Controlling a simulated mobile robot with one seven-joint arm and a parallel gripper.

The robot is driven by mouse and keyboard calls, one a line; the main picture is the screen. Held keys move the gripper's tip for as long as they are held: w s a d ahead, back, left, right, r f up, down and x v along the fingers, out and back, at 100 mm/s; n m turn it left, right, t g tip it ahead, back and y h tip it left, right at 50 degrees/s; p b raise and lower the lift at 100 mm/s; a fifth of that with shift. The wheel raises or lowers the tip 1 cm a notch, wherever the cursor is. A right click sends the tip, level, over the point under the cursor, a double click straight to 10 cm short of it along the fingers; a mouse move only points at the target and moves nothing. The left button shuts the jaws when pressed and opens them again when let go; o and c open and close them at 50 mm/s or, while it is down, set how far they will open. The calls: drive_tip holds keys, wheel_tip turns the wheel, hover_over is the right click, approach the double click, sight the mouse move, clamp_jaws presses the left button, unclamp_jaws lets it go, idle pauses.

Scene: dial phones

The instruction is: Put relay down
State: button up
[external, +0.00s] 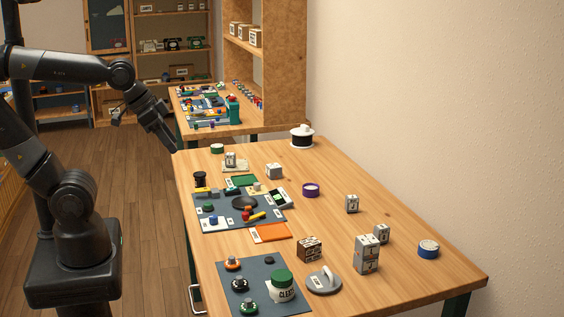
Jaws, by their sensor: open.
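My gripper (170,145) is at the far left corner of the wooden table (350,250), beside its left edge. It is open and I see nothing held in it, though its fingertips are small and dark here. I cannot tell for sure which thing is the relay. Several small grey-white blocks with dark markings stand on the table: one on a pale pad (235,167) at the far end, one block (274,171) near it, one block (352,204) at the right, and a stacked pair (367,254) near the front.
A blue-grey mat (215,224) holds phone parts at the left of the table. A front mat (233,272) holds a green-lidded jar (281,287).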

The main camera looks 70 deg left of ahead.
drive_tip(key=w+a+f+m+t+y, duration=0.15)
drive_tip(key=w+a+m, duration=0.3)
drive_tip(key=w, duration=0.85)
drive_tip(key=w+a+f+m+t+y, duration=0.1)
drive_tip(key=w+a+f+m+t, duration=0.3)
drive_tip(key=w, duration=0.9)
drive_tip(key=w+a+f+m+t+y, duration=0.1)
drive_tip(key=w+a+m, duration=0.4)
drive_tip(key=w, duration=0.7)
drive_tip(key=m+t+h, duration=0.5)
drive_tip(key=m+h, duration=0.2)
drive_tip(key=m, duration=1.7)
hover_over(346, 198)
wheel_tip(346, 198, down, 15)
drive_tip(key=shift+y, duration=0.25)
wheel_tip(346, 198, down, 6)
drive_tip(key=shift+d+f, duration=0.1)
drive_tip(key=shift+w+d, duration=0.25)
drive_tip(key=shift+w, duration=0.95)
drive_tip(key=shift+w+d, duration=0.2)
drive_tip(key=shift+w, duration=1)
